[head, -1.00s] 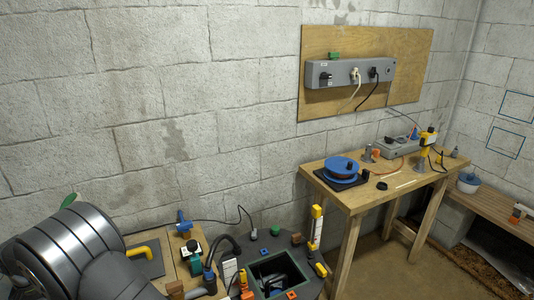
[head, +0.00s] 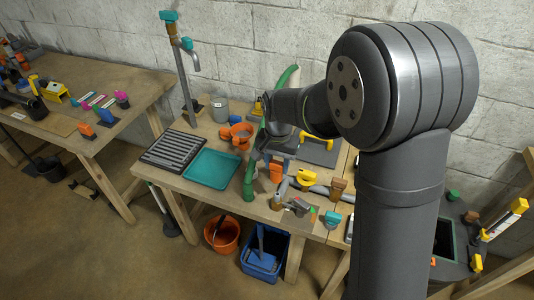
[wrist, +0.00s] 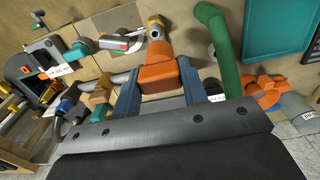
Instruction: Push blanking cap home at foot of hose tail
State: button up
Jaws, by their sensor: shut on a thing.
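My gripper (wrist: 158,85) has blue fingers shut on an orange block-like piece (wrist: 157,66), seen in the wrist view. I cannot tell whether this is the blanking cap. Just beyond it is a short grey fitting with a copper-brown end (wrist: 155,30), perhaps the hose tail; whether they touch is unclear. In the head view the orange piece (head: 276,172) is low over the bench front, with the fitting (head: 279,195) just below it. A green hose (head: 249,182) stands close to the left; in the wrist view the hose (wrist: 222,45) is to the right.
A teal tray (head: 212,176), a black ribbed tray (head: 176,151) and orange pipe clips (head: 238,134) are left of the gripper. A yellow-handled piece (head: 304,174) and a brown block (head: 337,187) are close on the right. A tap standpipe (head: 182,75) rises behind.

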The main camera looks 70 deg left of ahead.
jog(key=shift+d, duration=0.55)
jog(key=shift+f, duration=0.1)
send_over(277, 194)
jog(key=shift+f, duration=2.6)
jog(key=shift+f, duration=2.4)
jog(key=o, duration=1.2)
jog(key=shift+r, duration=0.1)
notch_tip(277, 194, up, 17)
jog(key=shift+r, duration=0.1)
